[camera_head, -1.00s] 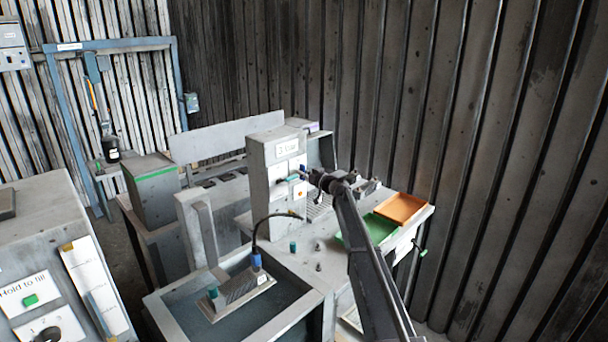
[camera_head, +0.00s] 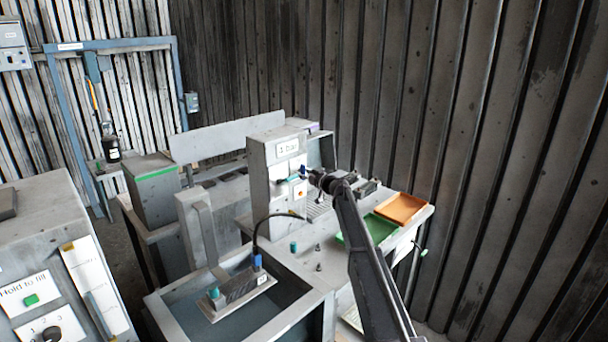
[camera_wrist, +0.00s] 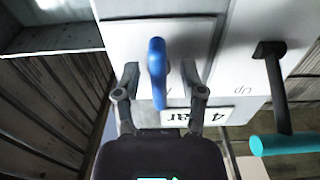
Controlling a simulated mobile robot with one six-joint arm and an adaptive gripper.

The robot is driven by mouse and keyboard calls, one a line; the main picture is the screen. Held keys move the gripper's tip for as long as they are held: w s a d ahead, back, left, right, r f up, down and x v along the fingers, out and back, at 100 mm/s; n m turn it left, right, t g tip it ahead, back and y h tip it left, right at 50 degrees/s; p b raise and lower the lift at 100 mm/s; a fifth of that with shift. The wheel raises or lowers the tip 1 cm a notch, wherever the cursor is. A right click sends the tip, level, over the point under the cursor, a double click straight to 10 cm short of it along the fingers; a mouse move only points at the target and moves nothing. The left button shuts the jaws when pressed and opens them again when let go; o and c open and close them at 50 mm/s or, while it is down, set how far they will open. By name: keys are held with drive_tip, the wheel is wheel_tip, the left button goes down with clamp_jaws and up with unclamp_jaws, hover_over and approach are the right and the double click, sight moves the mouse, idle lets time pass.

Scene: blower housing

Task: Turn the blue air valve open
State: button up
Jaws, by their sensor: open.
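The blue air valve (camera_wrist: 157,72) is a blue lever on a white plate of the grey cabinet (camera_head: 256,185). In the wrist view it runs up and down the picture between my two fingers. My gripper (camera_wrist: 160,78) is open, one finger on each side of the lever, with a visible gap on both sides. In the head view my gripper (camera_head: 312,177) is at the cabinet's right-hand face, and the blue valve (camera_head: 303,170) is a small patch at its tip. A "bar" label (camera_wrist: 208,116) sits beside the valve, partly behind a finger.
A black lever with a teal grip (camera_wrist: 285,145) stands out from the panel right of my gripper in the wrist view. A green tray (camera_head: 378,228) and an orange tray (camera_head: 402,207) lie on the bench by my arm. A basin (camera_head: 172,297) is in front.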

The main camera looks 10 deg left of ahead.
drive_tip(key=v, duration=1.2)
drive_tip(key=shift+s, duration=0.1)
idle(0.4)
drive_tip(key=s+d+f+m+g+h, duration=0.1)
drive_tip(key=s+d+f+g+h, duration=0.2)
drive_tip(key=s, duration=0.6)
drive_tip(key=s+d+f+m+g+h, duration=0.1)
drive_tip(key=s+d+f+g, duration=0.15)
drive_tip(key=s+f, duration=0.5)
drive_tip(key=s+d+f+m+g+h, duration=0.1)
drive_tip(key=s+d+f+g+h, duration=0.15)
drive_tip(key=s, duration=0.85)
drive_tip(key=s+d+f+m+g+h, duration=0.1)
drive_tip(key=s+d+f+m+h, duration=0.1)
drive_tip(key=s+d, duration=0.5)
drive_tip(key=s+d+f+m+g+h, duration=0.2)
drive_tip(key=s+d+m+h, duration=0.3)
drive_tip(key=s, duration=1)
drive_tip(key=d+f, duration=0.1)
drive_tip(key=d, duration=0.2)
drive_tip(key=shift+s+d+f+m+h, duration=0.25)
drive_tip(key=shift+f+m+h, duration=0.05)
drive_tip(key=shift+h, duration=0.05)
